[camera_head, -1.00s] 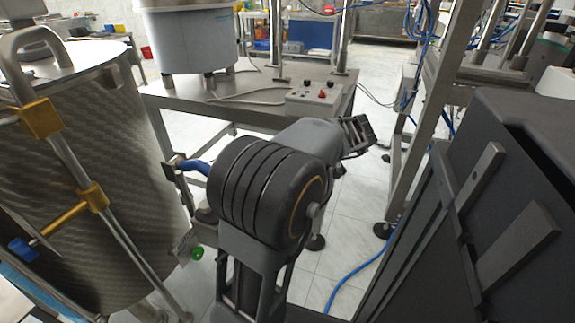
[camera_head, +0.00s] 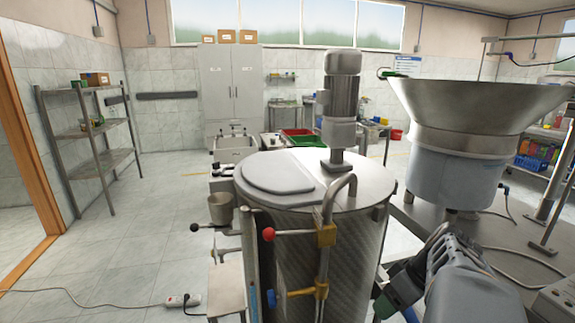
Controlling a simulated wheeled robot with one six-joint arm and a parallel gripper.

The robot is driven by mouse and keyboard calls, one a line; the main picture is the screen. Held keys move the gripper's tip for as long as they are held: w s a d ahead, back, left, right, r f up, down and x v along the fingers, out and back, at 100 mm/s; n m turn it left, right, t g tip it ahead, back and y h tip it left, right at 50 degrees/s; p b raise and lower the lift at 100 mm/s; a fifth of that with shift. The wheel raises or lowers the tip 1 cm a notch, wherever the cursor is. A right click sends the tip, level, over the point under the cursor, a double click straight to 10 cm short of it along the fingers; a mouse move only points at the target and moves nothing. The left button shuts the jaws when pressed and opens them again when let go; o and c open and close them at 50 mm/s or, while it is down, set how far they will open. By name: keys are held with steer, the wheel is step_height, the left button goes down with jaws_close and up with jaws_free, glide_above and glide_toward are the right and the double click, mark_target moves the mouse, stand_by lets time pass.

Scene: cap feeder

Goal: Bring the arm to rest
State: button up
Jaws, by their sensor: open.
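My arm shows at the lower right, in front of the metal table. My gripper (camera_head: 399,286) is at its dark end, close to the right side of the steel tank (camera_head: 290,250). It is open and I see nothing held in it. Its fingertips are hard to make out, and the rest of the arm is cut off by the picture's lower edge. I cannot tell whether the gripper touches the tank.
A large metal feeder bowl (camera_head: 475,100) stands on the table (camera_head: 405,215) at right. The tank carries a motor (camera_head: 341,95) and a bent pipe handle (camera_head: 328,210). A shelf rack (camera_head: 95,160) stands left. A power strip (camera_head: 183,299) lies on otherwise open floor.

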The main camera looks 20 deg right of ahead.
steer(key=w+a+r+m+h+p, duration=0.1)
steer(key=a+r+m+h+p, duration=0.1)
steer(key=a+r+p, duration=1.3)
steer(key=shift+w+a+m+h, duration=0.3)
steer(key=shift+w+a+h, duration=0.1)
steer(key=shift+a+h, duration=0.6)
steer(key=shift+a+r+t+p, duration=0.3)
steer(key=shift+a+p, duration=0.05)
steer(key=shift+a, duration=0.25)
